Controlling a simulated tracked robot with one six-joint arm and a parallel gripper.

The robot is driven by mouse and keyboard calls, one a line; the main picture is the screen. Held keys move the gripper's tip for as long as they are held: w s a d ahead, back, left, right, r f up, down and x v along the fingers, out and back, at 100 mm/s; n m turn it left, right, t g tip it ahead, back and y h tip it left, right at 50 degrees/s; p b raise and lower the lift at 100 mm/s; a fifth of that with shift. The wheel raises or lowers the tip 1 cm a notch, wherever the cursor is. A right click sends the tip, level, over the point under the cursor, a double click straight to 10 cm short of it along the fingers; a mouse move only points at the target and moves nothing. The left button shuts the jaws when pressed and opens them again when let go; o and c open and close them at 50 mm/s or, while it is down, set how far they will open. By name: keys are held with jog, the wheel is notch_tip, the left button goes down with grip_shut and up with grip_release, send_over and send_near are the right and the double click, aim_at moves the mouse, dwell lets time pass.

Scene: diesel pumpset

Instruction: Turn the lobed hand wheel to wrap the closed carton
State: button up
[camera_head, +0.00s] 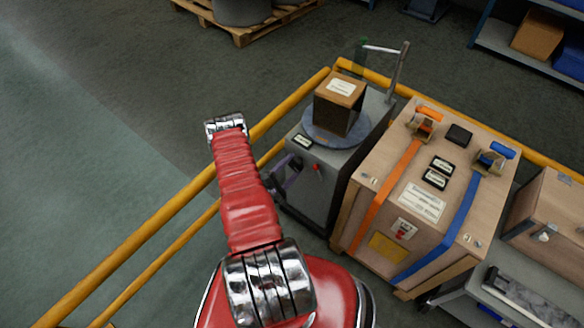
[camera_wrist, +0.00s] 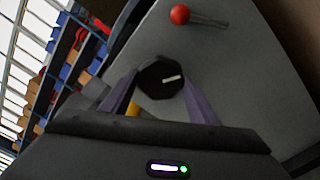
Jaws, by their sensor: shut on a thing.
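The dark lobed hand wheel (camera_wrist: 158,78) with a pale mark on its face sits on the grey side of the wrapping machine (camera_head: 325,190). My gripper (camera_wrist: 160,82) is shut on the wheel, with one purple finger on either side of it. In the head view my gripper (camera_head: 292,168) reaches the machine's left face, and the wheel cannot be made out clearly there. The closed brown carton (camera_head: 340,103) with a white label on top stands on the round grey-blue turntable (camera_head: 314,132) of the machine.
A red ball-ended lever (camera_wrist: 180,14) is close to the wheel. A yellow railing (camera_head: 180,200) runs around the machine. A large wooden crate (camera_head: 385,195) with orange and blue straps stands directly to the right. The floor on the left is clear.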

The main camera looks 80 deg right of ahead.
jog(key=shift+m, duration=0.6)
jog(key=shift+s, duration=0.1)
jog(key=o, duration=1)
jog(key=shift+a, duration=0.1)
jog(key=v, duration=1.3)
jog(key=shift+w+a+f, duration=0.1)
jog(key=shift+w+a, duration=0.15)
jog(key=shift+a, duration=0.05)
dwell(0.6)
